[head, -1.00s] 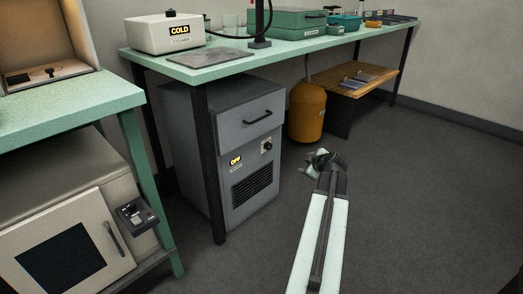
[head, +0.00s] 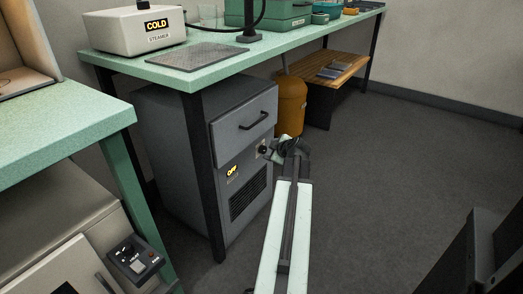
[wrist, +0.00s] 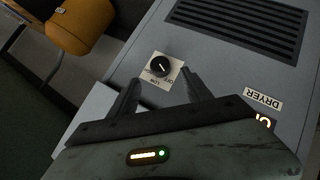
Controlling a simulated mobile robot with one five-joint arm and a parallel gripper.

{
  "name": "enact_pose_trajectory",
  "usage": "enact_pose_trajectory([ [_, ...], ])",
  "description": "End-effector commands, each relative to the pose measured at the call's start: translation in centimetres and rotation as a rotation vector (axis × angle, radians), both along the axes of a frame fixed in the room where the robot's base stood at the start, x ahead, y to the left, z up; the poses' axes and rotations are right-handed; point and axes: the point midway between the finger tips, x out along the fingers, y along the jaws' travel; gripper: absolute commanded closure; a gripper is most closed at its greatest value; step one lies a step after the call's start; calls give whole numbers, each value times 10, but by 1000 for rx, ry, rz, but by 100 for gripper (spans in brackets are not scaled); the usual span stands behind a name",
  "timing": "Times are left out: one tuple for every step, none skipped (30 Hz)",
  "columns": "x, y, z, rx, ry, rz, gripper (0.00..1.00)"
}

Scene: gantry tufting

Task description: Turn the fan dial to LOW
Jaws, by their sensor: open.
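A black round dial (wrist: 160,66) sits on a pale square plate on the front of the grey dryer cabinet (wrist: 225,75). LOW and OFF are printed along the plate's lower edge; other marks are hard to read. The dial's white pointer line slants toward the OFF side. The cabinet's lit display reads OFF in the head view (head: 232,171). My gripper (wrist: 160,78) is open, its fingers on either side of the dial's lower part in the picture. Contact cannot be told. In the head view my gripper (head: 284,147) is just right of the dial (head: 262,150).
A green bench (head: 180,73) stands over the cabinet, with its dark leg (head: 208,165) in front. It bears a steamer (head: 135,30) reading COLD. An orange tank (head: 291,105) stands behind my gripper. A control box (head: 135,259) is at lower left.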

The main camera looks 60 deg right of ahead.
Motion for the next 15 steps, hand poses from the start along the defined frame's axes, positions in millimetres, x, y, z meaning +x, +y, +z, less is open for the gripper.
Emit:
enact_pose_trajectory([
  [4, -3, -5, 0, 0, 0, 43],
  [6, -5, -8, -1, 0, 1, 43],
  [10, -8, -12, -1, 0, 1, 43],
  [14, -10, -15, -1, 0, 1, 43],
  [18, -12, -18, 0, 0, 2, 43],
  [23, -16, -23, 0, 0, 2, 43],
  [27, -19, -26, -1, 1, 2, 43],
  [32, -21, -30, -1, 1, 2, 43],
  [37, -25, -34, 0, 0, 2, 43],
  [41, -27, -37, 1, 0, 1, 43],
  [44, -29, -39, 1, 0, 1, 43],
  [48, -31, -42, 1, 0, 1, 43],
  [50, -32, -43, 1, 0, 1, 43],
  [52, -33, -43, 0, 0, 2, 43],
  [53, -34, -43, -1, 0, 1, 43],
])
